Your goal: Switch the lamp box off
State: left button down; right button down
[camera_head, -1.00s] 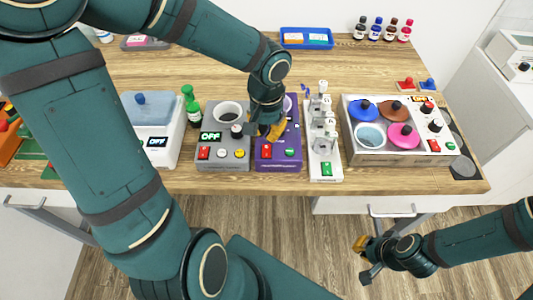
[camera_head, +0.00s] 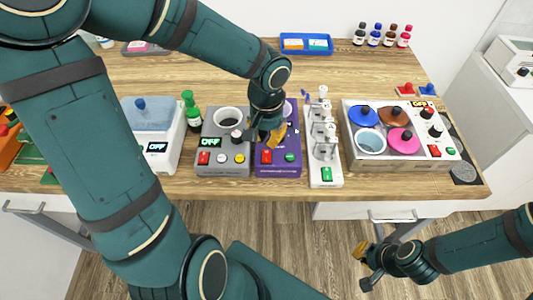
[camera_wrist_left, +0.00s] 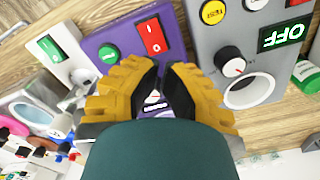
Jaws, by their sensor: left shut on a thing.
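No box has a readable "lamp" label, so I cannot tell which is the lamp box. The purple box (camera_head: 279,170) has a red rocker switch (camera_head: 266,157) and a round green button (camera_head: 290,157). The wrist view also shows its red switch (camera_wrist_left: 152,37) and green button (camera_wrist_left: 108,53), both uncovered. My left gripper (camera_head: 269,137), also in the wrist view (camera_wrist_left: 158,68), is over the purple box behind these controls. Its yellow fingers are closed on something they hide. My right gripper (camera_head: 363,268) is open and empty, in front of the table.
Left of the purple box stands a grey box (camera_head: 222,170) with a knob, buttons and an OFF display (camera_head: 210,142). Right are a white switch strip (camera_head: 325,176) and a panel with coloured lids (camera_head: 403,160). A green bottle (camera_head: 191,110) stands behind left.

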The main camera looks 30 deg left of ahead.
aim_at(267, 150)
pick_arm(q)
jog(key=shift+f+b, duration=1.6)
jog(key=shift+f, duration=0.15)
dwell(1.3)
jog(key=shift+r+p, duration=2.8)
jog(key=shift+r, duration=0.8)
